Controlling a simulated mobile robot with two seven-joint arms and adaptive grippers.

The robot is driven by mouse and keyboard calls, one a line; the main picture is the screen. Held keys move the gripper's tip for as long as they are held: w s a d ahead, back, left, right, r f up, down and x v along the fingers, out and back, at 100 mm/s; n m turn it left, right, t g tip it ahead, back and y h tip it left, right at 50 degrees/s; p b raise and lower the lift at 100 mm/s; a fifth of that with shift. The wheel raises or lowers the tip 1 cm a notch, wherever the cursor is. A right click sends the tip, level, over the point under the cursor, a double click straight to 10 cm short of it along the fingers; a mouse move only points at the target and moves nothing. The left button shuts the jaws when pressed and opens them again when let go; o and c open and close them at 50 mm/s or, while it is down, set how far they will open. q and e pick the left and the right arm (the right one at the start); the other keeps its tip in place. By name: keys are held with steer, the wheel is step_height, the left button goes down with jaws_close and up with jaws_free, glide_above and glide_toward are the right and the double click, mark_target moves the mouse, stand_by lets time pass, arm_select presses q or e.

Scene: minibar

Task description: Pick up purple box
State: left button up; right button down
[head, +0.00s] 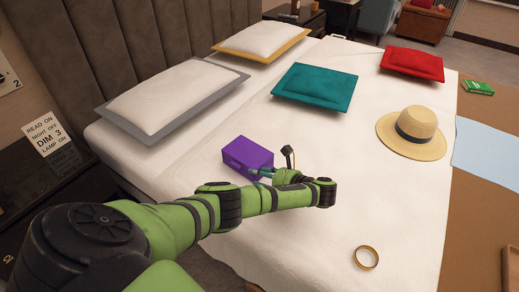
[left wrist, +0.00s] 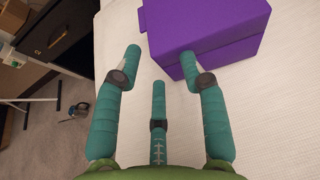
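The purple box (head: 246,157) lies on the white bed, just beyond my left forearm. It looks closed, with a seam below its lid. In the left wrist view the purple box (left wrist: 208,35) fills the upper right. My left gripper (head: 268,173) is beside the box's near right side in the head view. In the left wrist view my left gripper (left wrist: 163,65) has its teal fingers spread apart with nothing between them. Its right finger overlaps the box's near edge; I cannot tell whether it touches. My right gripper is in neither view.
A dark nightstand (head: 40,180) stands at the left.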

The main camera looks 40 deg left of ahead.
arm_select(q)
steer(key=shift+s+a+f, duration=0.2)
steer(key=shift+s+f, duration=0.1)
steer(key=shift+f, duration=0.15)
jaws_close()
steer(key=shift+r, duration=0.15)
